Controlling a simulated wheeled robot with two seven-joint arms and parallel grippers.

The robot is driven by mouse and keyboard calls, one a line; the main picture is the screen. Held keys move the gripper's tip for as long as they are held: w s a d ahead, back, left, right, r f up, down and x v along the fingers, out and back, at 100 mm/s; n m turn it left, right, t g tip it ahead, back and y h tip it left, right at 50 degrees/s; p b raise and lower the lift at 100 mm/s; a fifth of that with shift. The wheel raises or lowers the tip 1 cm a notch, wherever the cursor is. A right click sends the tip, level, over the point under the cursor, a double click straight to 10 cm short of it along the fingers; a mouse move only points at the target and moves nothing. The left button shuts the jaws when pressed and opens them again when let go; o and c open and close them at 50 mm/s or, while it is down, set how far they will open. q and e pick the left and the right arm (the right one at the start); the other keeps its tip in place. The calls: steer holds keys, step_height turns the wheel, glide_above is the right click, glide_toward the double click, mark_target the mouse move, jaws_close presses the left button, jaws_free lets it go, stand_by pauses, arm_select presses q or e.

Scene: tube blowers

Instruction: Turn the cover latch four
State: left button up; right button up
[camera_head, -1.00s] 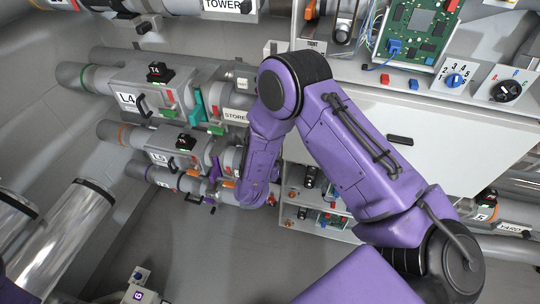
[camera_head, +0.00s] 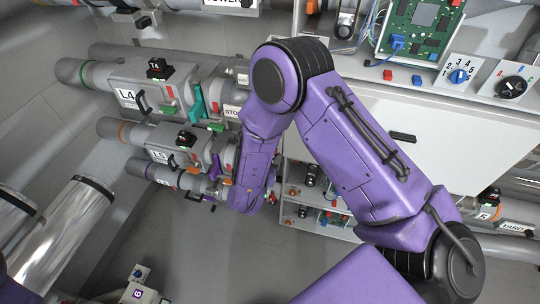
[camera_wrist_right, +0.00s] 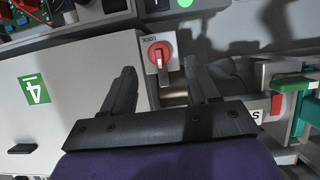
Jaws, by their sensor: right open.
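The latch is a red knob (camera_wrist_right: 160,55) on a light plate marked LOCK in the right wrist view. Beside it is a pale cover panel (camera_wrist_right: 75,75) with a green label (camera_wrist_right: 34,89) reading 4. My right gripper (camera_wrist_right: 160,78) is open, one finger on each side in front of the knob. The knob sits between and just beyond the fingertips; I cannot tell whether they touch it. In the head view my right arm hides the latch and the gripper. The white cover (camera_head: 455,140) shows there behind the arm. My left gripper is not in view.
Pipe units L4 (camera_head: 127,97) and L5 (camera_head: 158,155) with small levers stand left of my arm. A green circuit board (camera_head: 420,25) and a blue dial (camera_head: 458,76) sit above the cover.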

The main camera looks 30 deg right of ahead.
steer(key=v, duration=0.6)
steer(key=shift+b, duration=0.4)
steer(key=shift+a, duration=0.1)
steer(key=s+f+n+y+b, duration=0.2)
steer(key=s+f+y, duration=0.4)
steer(key=f, duration=0.6)
steer(key=s+d+f+g+b, duration=0.1)
steer(key=s+d+f+g, duration=0.1)
steer(key=s+f, duration=0.3)
steer(key=s+d+f+n+g+b, duration=0.1)
steer(key=s+d+f+g, duration=0.2)
steer(key=s, duration=1)
step_height(320, 180, down, 3)
steer(key=shift+s+d+r+y, duration=0.1)
steer(key=shift+s+d+y, duration=0.05)
steer(key=shift+d+y, duration=0.2)
